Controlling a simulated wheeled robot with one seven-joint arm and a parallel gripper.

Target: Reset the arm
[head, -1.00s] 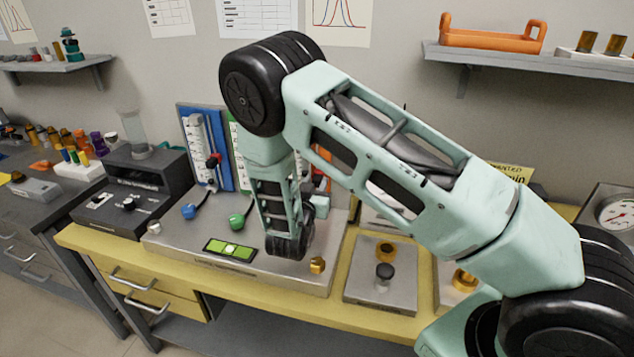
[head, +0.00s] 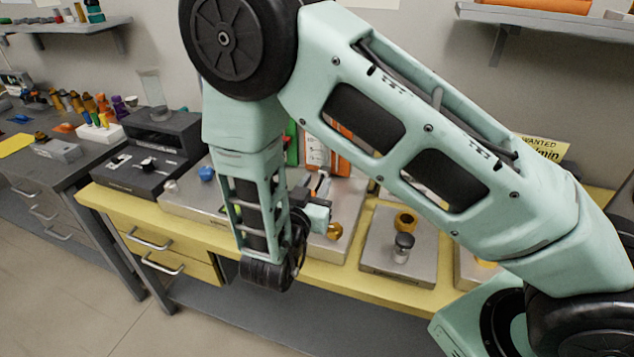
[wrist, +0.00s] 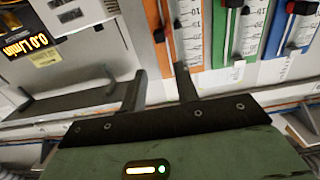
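My mint-green arm (head: 400,130) fills much of the head view, folded with a raised elbow and its forearm hanging down at the bench's front edge. My gripper (wrist: 163,72) shows in the wrist view with its two dark fingers apart and nothing between them. In the head view the gripper is partly hidden behind the forearm, and its fingers point towards the back of the bench. In the wrist view the fingers face slider panels, with an orange panel (wrist: 176,15) straight ahead and green and blue ones to its right.
A yellow bench (head: 400,292) carries a metal plate (head: 380,245) with a brass ring and a dark knob. A dark control box (head: 150,165) stands at the left. A wall shelf (head: 560,22) is at upper right. The floor at lower left is clear.

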